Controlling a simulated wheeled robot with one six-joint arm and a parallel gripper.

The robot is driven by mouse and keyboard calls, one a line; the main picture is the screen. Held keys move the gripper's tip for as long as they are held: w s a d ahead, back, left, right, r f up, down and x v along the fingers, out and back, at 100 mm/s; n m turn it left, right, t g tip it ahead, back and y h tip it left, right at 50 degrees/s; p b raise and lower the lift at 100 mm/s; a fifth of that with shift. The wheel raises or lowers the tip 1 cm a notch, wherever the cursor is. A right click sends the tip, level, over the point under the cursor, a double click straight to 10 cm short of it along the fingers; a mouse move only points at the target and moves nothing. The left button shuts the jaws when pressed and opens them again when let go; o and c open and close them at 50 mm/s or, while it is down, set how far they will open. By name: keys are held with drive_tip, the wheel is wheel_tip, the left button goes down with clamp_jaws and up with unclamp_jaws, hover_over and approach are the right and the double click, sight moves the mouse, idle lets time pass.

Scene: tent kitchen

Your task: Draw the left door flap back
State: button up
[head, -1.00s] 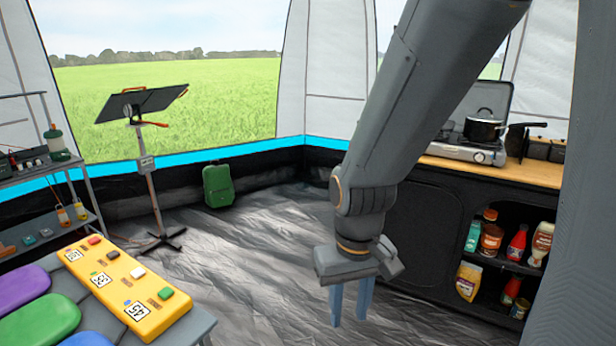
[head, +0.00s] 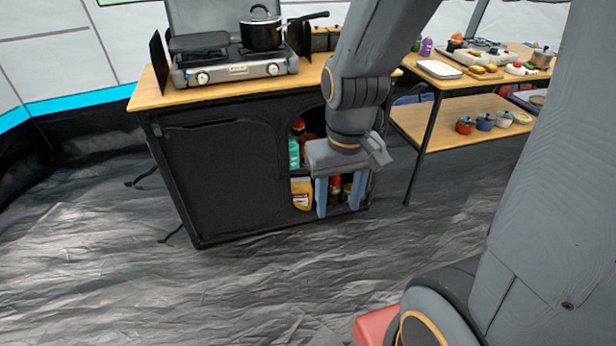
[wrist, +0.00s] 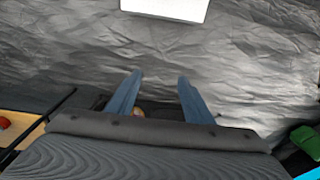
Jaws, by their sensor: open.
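No door flap shows for certain in the head view or the wrist view. My gripper (head: 337,196) hangs fingers-down in the head view, in front of the open shelf of the kitchen unit. In the wrist view my gripper (wrist: 158,95) shows two blue fingers spread well apart. It is open, with nothing held between the fingers. Grey groundsheet lies beyond the fingertips.
A black kitchen unit (head: 220,185) carries a stove (head: 233,68) with a black pan (head: 262,35). A wooden two-level table (head: 460,110) with food and small pots stands at the right. The groundsheet (head: 110,270) is clear at the front left. A white object (wrist: 165,8) shows at the top of the wrist view.

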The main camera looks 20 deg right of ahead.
drive_tip(key=w+f+t+b, duration=0.5)
drive_tip(key=w+f+b, duration=0.85)
drive_tip(key=w, duration=0.55)
drive_tip(key=w+f+t+b, duration=0.5)
drive_tip(key=w+f+b, duration=0.5)
drive_tip(key=w+f, duration=0.85)
drive_tip(key=t+b, duration=0.7)
drive_tip(key=b, duration=0.9)
approach(282, 182)
drive_tip(key=shift+w+b, duration=1.8)
drive_tip(key=shift+w, duration=1.95)
drive_tip(key=shift+c, duration=0.2)
clamp_jaws()
